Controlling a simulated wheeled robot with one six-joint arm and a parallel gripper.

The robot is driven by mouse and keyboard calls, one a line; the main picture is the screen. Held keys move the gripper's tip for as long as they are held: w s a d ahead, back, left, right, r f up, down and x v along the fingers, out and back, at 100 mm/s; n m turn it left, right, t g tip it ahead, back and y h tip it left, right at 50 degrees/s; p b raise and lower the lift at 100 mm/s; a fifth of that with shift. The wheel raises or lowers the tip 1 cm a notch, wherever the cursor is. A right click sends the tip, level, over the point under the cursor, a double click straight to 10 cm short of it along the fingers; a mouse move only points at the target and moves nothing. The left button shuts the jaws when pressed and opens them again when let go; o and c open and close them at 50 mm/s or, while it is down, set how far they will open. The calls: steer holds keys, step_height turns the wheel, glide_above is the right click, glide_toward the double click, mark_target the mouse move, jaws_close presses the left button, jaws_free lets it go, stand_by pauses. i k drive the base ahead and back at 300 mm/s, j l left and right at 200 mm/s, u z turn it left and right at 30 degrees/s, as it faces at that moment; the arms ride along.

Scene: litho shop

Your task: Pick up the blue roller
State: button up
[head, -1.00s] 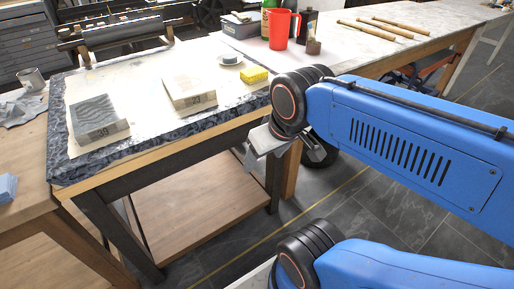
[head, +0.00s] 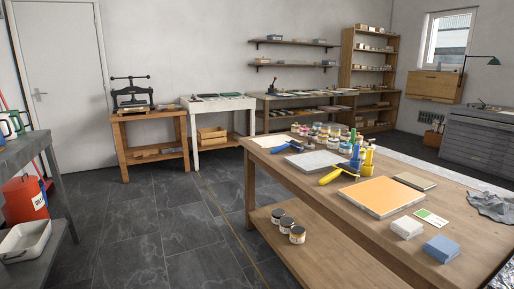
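A hand roller with a blue handle (head: 294,144) lies on the wooden table, toward its far left side, beside a pale sheet. A second roller with a yellow handle (head: 330,177) lies nearer, at the edge of a grey slab. Both are small in the head view, and their finer detail is hard to tell. My gripper and arm are not in view.
The wooden table (head: 412,239) also holds several ink jars, bottles, an orange-topped slab (head: 381,196), a white block (head: 407,227) and a blue block (head: 441,248). A grey bench (head: 30,150) stands at left. Tiled floor between them is open.

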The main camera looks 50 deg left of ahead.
mark_target(281, 148)
steer(key=u, duration=1.65)
